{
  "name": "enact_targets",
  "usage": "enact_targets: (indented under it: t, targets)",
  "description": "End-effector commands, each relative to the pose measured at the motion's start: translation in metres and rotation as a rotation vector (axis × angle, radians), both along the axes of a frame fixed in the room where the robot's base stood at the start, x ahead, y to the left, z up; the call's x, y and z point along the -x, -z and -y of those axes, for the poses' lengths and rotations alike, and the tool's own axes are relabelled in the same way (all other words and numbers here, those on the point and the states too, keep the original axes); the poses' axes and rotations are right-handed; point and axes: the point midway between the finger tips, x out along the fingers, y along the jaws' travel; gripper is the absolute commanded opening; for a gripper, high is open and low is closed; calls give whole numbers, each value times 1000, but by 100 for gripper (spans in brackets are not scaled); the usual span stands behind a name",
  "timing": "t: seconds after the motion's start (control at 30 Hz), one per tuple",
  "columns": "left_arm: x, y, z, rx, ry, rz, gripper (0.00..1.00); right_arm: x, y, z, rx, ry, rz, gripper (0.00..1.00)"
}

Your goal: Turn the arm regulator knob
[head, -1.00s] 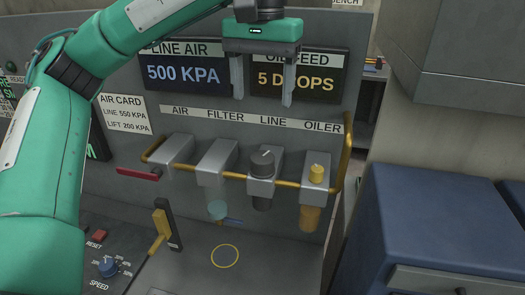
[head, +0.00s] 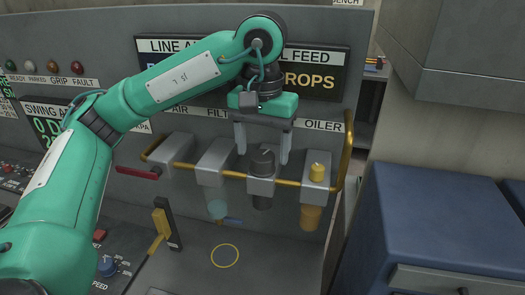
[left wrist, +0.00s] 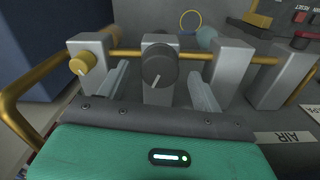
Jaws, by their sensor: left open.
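The regulator knob (head: 262,162) is a dark grey ribbed cylinder with a pale pointer line, on top of the third grey block (head: 262,186) along the brass pipe. It also shows in the left wrist view (left wrist: 158,66), between the two fingers. My left gripper (head: 263,157) comes in from above, fingers pointing down and spread to either side of the knob. It is open, with a visible gap to the knob on each side in the wrist view (left wrist: 157,88). My right gripper is not in view.
A yellow oiler knob (head: 317,172) stands on the block to the right, and the filter block (head: 216,160) to the left. A red-handled lever (head: 139,173) sticks out further left. The brass pipe (head: 233,174) links the blocks. A blue cabinet (head: 440,220) stands at right.

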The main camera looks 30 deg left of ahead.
Motion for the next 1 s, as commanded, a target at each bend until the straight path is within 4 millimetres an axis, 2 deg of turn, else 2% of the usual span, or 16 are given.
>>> enact_targets:
  t: [0.2, 0.53, 0.57, 0.7, 0.8, 1.0]
  targets:
    - [0, 12, 0, 0, 0, 0, 67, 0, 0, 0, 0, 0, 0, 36]
    - [0, 15, 0, 0, 0, 0, 67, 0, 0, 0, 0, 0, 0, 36]
    - [0, 15, 0, 0, 0, 0, 65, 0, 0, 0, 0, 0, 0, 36]
    - [0, 15, 0, 0, 0, 0, 38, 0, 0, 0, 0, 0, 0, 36]
    - [0, 14, 0, 0, -1, 0, 23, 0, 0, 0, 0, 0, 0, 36]
    - [0, 15, 0, 0, 10, 0, 23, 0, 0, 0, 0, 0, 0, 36]
